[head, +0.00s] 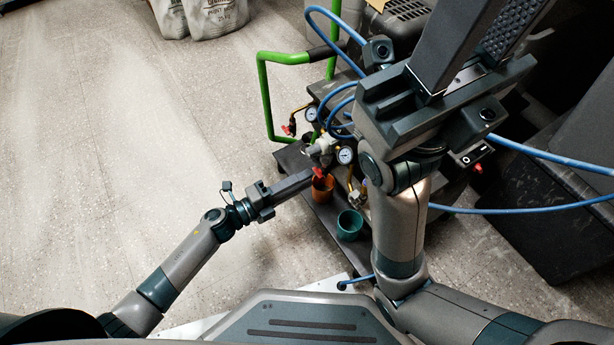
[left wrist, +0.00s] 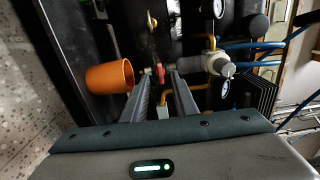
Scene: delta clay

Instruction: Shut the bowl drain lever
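A small red lever (left wrist: 160,72) shows in the left wrist view, at the end of a grey metal fitting (left wrist: 200,64). In the head view the red lever (head: 318,171) is just above an orange cup (head: 322,190). My left gripper (left wrist: 163,78) is open, its fingertips on either side of the lever in the wrist view; I cannot tell whether they touch it. In the head view the left gripper (head: 307,176) reaches the lever from the left, partly hiding the fittings. My right gripper (head: 480,45) is raised close to the head camera, open and empty.
A teal cup (head: 349,226) stands right of the orange cup. Pressure gauges (head: 345,155), blue hoses (head: 540,153) and a green handle frame (head: 265,95) surround the fittings. Another red handle (head: 288,129) is further back. The floor (head: 130,130) at left is clear.

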